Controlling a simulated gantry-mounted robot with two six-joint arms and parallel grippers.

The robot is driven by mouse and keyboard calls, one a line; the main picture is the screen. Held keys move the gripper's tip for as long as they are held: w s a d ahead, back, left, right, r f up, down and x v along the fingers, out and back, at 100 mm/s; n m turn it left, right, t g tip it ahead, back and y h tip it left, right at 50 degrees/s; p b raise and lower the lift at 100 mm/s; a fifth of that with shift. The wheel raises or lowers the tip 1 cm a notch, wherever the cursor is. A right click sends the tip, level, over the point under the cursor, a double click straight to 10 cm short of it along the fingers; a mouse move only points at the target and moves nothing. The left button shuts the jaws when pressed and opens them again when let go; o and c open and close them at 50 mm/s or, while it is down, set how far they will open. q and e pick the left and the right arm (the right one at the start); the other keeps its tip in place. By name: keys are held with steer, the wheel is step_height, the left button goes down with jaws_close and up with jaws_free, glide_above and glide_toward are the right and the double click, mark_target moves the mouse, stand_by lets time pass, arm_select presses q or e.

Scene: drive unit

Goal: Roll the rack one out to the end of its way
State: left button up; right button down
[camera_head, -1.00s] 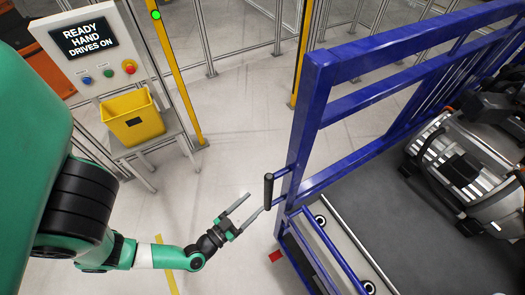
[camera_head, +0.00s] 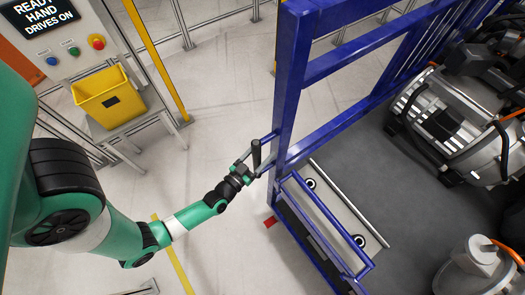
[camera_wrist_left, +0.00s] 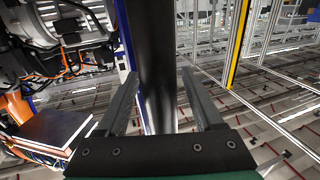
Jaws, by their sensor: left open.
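The rack (camera_head: 290,85) is a blue frame with a dark grey deck, on the right of the head view. A black upright handle (camera_head: 256,153) sticks out from its near left post on short blue arms. My left gripper (camera_head: 249,170) is at this handle. In the left wrist view the handle (camera_wrist_left: 156,60) stands between the two open fingers (camera_wrist_left: 160,85), with a gap visible on both sides. Whether a finger touches it I cannot tell. My right gripper is not in view.
Heavy silver and black machine units (camera_head: 450,120) stand on the rack's deck. A control panel (camera_head: 75,45) and a yellow bin (camera_head: 108,98) are at the upper left. A red mark (camera_head: 270,222) and a yellow line (camera_head: 180,272) are on the floor. Floor left of the rack is clear.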

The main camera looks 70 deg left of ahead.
arm_select(q)
steer(key=shift+w+a, duration=0.15)
steer(key=shift+w, duration=0.1)
jaws_close()
stand_by(1.4)
